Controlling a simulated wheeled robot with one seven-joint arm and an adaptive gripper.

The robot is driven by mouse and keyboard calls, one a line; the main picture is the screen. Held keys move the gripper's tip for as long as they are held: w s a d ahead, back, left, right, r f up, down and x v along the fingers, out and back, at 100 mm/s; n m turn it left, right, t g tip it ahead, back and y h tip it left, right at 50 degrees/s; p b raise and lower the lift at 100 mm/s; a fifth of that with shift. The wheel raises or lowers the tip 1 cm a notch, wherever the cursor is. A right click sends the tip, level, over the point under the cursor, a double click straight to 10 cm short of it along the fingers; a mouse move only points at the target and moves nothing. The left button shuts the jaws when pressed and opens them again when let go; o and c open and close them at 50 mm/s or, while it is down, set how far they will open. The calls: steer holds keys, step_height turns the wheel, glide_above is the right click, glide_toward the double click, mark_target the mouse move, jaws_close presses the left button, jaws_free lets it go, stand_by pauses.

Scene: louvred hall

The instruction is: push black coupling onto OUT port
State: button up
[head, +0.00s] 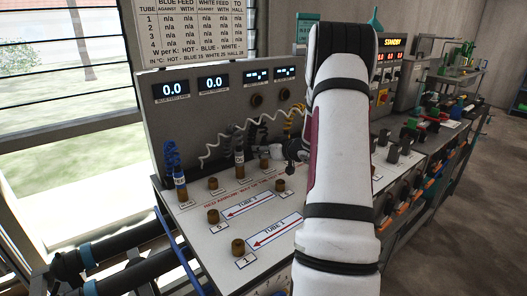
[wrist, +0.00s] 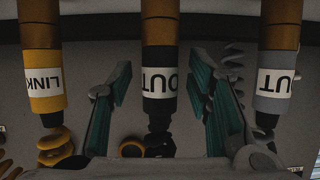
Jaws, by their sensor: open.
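In the wrist view the black coupling (wrist: 158,95) hangs in the middle, its white OUT label upside down, with a brown cylinder (wrist: 165,22) at its upper end and a dark hose below. My gripper (wrist: 156,78) is open, one teal finger on each side of the black coupling, with a gap to both.
A yellow LINK coupling (wrist: 43,85) and a grey OUT coupling (wrist: 277,95) flank the black one closely. In the head view a blue coupling (head: 180,182) stands at the panel's left. Coiled hoses crowd the back; the front panel around the red arrows (head: 250,204) is clear.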

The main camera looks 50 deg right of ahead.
steer(key=shift+w+p, duration=0.1)
steer(key=shift+p, duration=0.25)
stand_by(0.5)
steer(key=shift+c, duration=0.6)
jaws_close()
